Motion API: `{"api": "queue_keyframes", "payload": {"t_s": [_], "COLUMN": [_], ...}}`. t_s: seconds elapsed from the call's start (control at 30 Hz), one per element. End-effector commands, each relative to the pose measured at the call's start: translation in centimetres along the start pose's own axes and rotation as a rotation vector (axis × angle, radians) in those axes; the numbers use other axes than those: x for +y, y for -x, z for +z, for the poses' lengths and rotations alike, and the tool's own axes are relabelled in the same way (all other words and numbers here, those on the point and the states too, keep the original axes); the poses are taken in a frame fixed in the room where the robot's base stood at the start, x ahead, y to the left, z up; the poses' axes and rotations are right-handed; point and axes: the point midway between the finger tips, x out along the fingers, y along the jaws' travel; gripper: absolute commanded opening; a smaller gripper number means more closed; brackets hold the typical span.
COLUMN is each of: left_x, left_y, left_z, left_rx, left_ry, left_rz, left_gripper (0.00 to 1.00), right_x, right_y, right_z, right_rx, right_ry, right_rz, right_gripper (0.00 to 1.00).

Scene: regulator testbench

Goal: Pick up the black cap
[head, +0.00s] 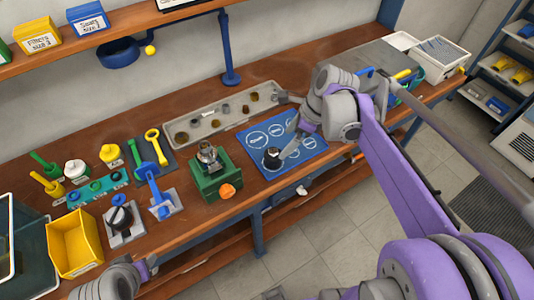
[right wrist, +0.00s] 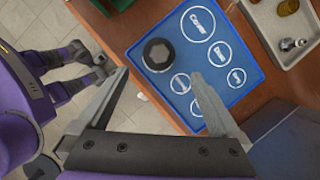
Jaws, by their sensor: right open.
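The black cap (head: 272,158) sits on the blue mat (head: 310,148), near its front left part. It looks round and dark with a grey hexagonal top; the right wrist view shows it from above (right wrist: 158,55). My right gripper (head: 286,146) is over the mat, close to the cap. In the right wrist view its two fingers (right wrist: 158,76) are spread apart, with the cap just beyond the gap between the tips and nothing held. Part of my left arm shows at the bottom left of the head view; its fingers cannot be made out.
The mat has white labelled circles. A grey tray (head: 215,122) of small parts lies behind it. A green block with an orange knob (head: 217,180) stands left of the mat. A yellow bin (head: 76,243) and several tools stand farther left. The bench's front edge is close to the mat.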

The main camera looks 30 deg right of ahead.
Motion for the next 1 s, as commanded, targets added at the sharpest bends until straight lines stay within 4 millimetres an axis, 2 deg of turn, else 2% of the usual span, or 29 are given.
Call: {"api": "queue_keyframes", "payload": {"t_s": [0.13, 0.43, 0.7, 1.0], "left_x": [0.0, 0.0, 0.0, 0.0], "left_y": [-0.2, -0.2, -0.2, -0.2], "left_z": [0.3, 0.3, 0.3, 0.3], "left_rx": [-0.002, -0.002, -0.002, -0.003], "left_ry": [0.000, 0.000, 0.000, 0.000], "left_rz": [0.000, 0.000, 0.000, 0.000], "left_gripper": [0.50, 0.50, 0.50, 0.50], "right_x": [0.1, 0.1, 0.2, 0.2], "right_y": [-2.7, -5.3, -9.1, -9.5], "right_z": [0.0, 0.3, 0.6, 0.6], "right_rx": [0.001, 0.001, 0.000, 0.001], "right_ry": [0.004, 0.006, 0.004, 0.003], "right_rz": [0.001, 0.000, -0.001, -0.001], "right_gripper": [1.00, 1.00, 1.00, 1.00]}}
